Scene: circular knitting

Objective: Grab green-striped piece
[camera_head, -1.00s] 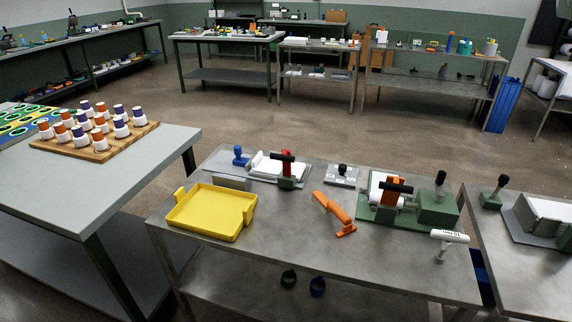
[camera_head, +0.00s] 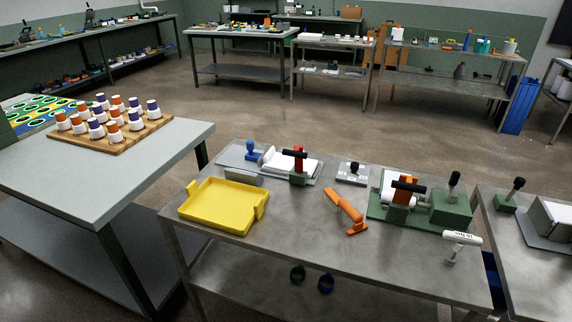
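I cannot make out a green-striped piece for certain. White cone-shaped pieces with orange or purple tops (camera_head: 114,132) stand in rows on a wooden board (camera_head: 118,149) on the left table. Behind them at the left edge lies a blue and yellow panel with green rings (camera_head: 38,108), partly cut off. Neither of my grippers is in view.
The left grey table (camera_head: 60,175) and the middle metal table (camera_head: 300,225) have a gap between them. The middle table carries a yellow tray (camera_head: 222,207), an orange tool (camera_head: 346,212) and a green-based device (camera_head: 420,205). Open floor (camera_head: 250,110) lies behind.

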